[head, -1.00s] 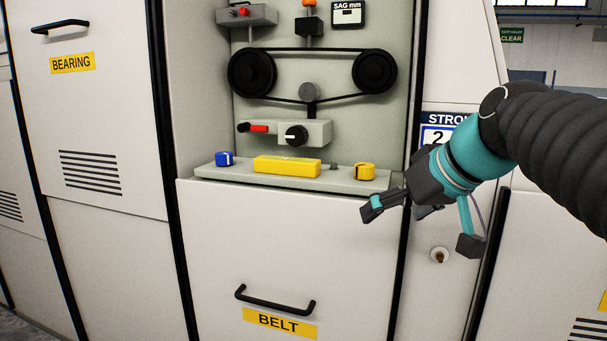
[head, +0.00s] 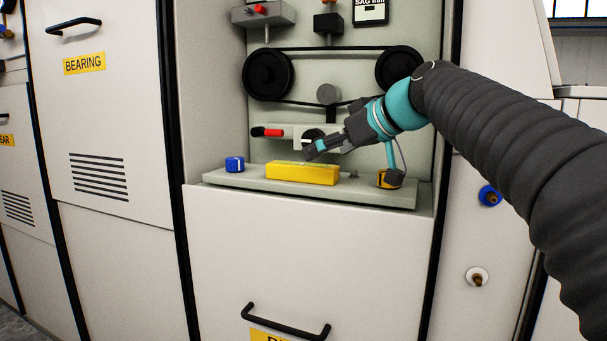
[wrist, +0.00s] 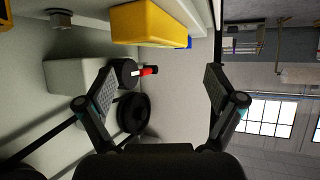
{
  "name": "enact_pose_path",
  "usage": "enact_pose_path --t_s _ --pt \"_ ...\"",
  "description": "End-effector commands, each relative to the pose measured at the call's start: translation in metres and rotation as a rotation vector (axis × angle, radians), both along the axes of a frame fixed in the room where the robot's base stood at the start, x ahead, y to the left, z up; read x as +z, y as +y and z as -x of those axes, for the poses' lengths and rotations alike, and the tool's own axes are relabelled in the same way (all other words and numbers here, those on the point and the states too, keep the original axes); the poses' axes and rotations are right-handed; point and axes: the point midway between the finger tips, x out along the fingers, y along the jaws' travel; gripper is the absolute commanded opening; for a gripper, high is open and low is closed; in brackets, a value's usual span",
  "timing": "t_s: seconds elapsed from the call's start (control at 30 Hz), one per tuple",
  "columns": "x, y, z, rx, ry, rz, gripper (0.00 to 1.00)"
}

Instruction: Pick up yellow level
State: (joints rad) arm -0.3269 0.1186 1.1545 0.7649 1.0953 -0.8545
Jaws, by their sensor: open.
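The yellow level (head: 302,173) is a long yellow block lying on the grey shelf (head: 240,181) in the open machine bay. It also shows in the wrist view (wrist: 148,24), at the top, beyond the fingertips. My gripper (head: 312,150) is just above the level's right part in the head view, apart from it as far as I can tell. In the wrist view my gripper (wrist: 160,85) has its two fingers spread wide with nothing between them. The level's underside and back are hidden.
A blue round piece (head: 235,164) stands left of the level. Behind are a red-handled lever (head: 268,132) and belt pulleys (head: 268,75). The bay's side walls bound the space.

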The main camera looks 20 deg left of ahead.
Motion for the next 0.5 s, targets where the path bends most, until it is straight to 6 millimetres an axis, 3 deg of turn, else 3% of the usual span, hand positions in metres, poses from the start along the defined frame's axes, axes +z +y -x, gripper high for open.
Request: enact_pose_path --t_s 0.5 --pt "-0.022 0.033 -0.018 -0.003 0.002 0.0 0.93"
